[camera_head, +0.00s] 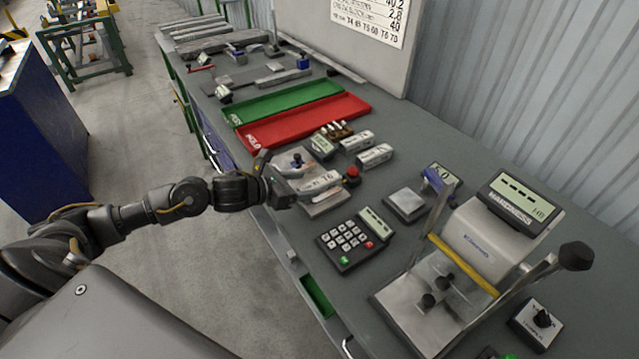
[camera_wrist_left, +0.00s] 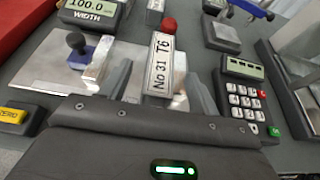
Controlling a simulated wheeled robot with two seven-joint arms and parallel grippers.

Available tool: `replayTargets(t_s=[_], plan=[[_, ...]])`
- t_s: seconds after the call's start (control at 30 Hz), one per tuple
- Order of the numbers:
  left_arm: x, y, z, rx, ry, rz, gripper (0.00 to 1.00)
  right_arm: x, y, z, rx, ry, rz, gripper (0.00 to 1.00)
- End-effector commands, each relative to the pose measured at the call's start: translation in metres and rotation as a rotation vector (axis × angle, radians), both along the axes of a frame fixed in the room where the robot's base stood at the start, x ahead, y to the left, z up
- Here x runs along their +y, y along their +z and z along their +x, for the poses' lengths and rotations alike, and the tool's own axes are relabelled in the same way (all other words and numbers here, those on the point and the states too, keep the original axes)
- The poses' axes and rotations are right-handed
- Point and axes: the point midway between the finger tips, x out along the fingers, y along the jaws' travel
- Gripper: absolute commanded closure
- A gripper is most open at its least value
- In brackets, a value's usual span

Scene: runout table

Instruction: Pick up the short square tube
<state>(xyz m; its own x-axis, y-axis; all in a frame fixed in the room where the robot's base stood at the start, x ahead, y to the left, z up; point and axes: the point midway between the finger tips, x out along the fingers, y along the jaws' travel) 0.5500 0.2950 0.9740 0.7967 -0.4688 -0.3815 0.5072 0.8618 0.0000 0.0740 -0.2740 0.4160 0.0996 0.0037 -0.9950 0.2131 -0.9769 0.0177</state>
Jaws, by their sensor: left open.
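The short square tube (camera_head: 320,183), with a white label on top, lies on a metal plate fixture (camera_head: 325,205) near the table's front edge. In the left wrist view the tube (camera_wrist_left: 158,70) shows its label "No 31 T6" and points away from me. My left gripper (camera_head: 292,182) is at the tube's near end. In the wrist view its open fingers (camera_wrist_left: 160,92) stand on either side of the tube, with gaps visible. The tube's near end is partly hidden by the gripper body. My right gripper is not in view.
A blue clamp with a black knob (camera_wrist_left: 76,42) stands left of the tube. A red button (camera_head: 352,173) is beyond it, and a keypad (camera_head: 347,240) is to the right. Red (camera_head: 300,122) and green (camera_head: 280,102) trays lie behind. A hardness tester (camera_head: 480,240) stands at right.

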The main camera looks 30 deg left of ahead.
Motion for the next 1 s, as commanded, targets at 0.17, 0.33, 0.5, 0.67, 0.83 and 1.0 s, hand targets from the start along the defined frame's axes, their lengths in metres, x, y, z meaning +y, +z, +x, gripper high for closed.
replayTargets(t_s=[0.17, 0.33, 0.5, 0.67, 0.83, 1.0], plan=[[-0.013, -0.005, 0.021, 0.000, 0.002, -0.003, 0.38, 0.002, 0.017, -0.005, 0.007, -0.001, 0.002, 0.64], [-0.018, -0.011, 0.027, 0.001, 0.000, 0.001, 0.38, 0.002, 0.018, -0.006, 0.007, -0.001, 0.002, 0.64], [-0.018, -0.012, 0.027, 0.001, 0.000, 0.001, 0.38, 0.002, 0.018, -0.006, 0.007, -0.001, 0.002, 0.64], [-0.017, -0.012, 0.027, 0.000, 0.000, 0.000, 0.58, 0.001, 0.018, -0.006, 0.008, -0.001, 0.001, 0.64], [-0.017, -0.011, 0.027, 0.000, 0.000, 0.000, 0.80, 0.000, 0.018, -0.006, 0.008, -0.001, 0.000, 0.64], [-0.017, -0.011, 0.027, -0.001, 0.000, -0.001, 0.94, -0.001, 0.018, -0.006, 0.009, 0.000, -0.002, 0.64]])
